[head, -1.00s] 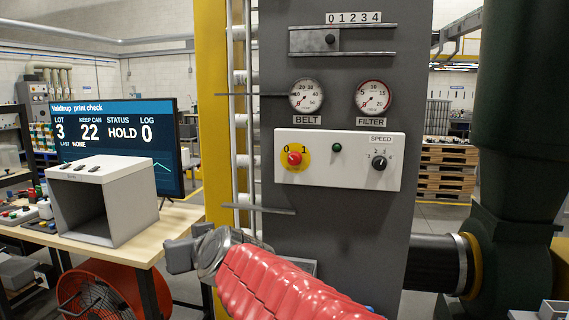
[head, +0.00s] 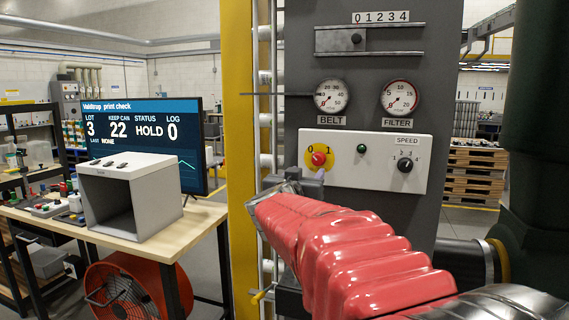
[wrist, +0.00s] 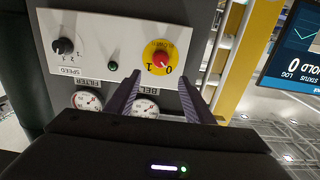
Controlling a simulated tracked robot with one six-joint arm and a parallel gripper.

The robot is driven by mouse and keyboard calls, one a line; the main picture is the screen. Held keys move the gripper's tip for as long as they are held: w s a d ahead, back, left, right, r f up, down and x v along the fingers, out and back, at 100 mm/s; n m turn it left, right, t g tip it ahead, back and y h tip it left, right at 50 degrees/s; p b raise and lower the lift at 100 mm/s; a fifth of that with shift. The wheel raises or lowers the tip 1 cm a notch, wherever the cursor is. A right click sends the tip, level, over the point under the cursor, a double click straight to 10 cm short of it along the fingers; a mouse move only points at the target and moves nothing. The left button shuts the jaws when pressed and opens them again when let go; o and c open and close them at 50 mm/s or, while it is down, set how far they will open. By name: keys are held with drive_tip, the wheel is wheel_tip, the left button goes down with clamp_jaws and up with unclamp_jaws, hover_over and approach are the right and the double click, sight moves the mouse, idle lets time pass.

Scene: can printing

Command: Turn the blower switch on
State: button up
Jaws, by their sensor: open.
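The blower switch (head: 319,159) is a red knob on a round yellow plate marked 0 and 1, at the left of a white control panel (head: 380,177). In the wrist view the blower switch (wrist: 161,62) appears upside down. My gripper (wrist: 159,80) is open, its two dark fingers pointing toward the panel with the knob between their lines, seemingly short of it. In the head view my gripper (head: 305,182) is just below the switch, partly hidden by my red-sleeved arm. I cannot tell clearly which mark the knob points to.
A green indicator (head: 362,149) and a black speed knob (head: 405,165) share the panel. Belt (head: 332,96) and filter (head: 400,97) gauges are above it. A yellow post (head: 238,120) stands left of the grey cabinet. A table with a grey box (head: 160,200) and a screen stands further left.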

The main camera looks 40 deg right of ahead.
sight(317, 161)
drive_tip(key=x, duration=1.3)
drive_tip(key=shift+w+d, duration=0.25)
drive_tip(key=shift+d, duration=0.05)
drive_tip(key=shift+c, duration=0.3)
drive_tip(key=c, duration=0.9)
drive_tip(key=shift+a, duration=0.2)
drive_tip(key=shift+c, duration=0.4)
drive_tip(key=shift+d, duration=0.15)
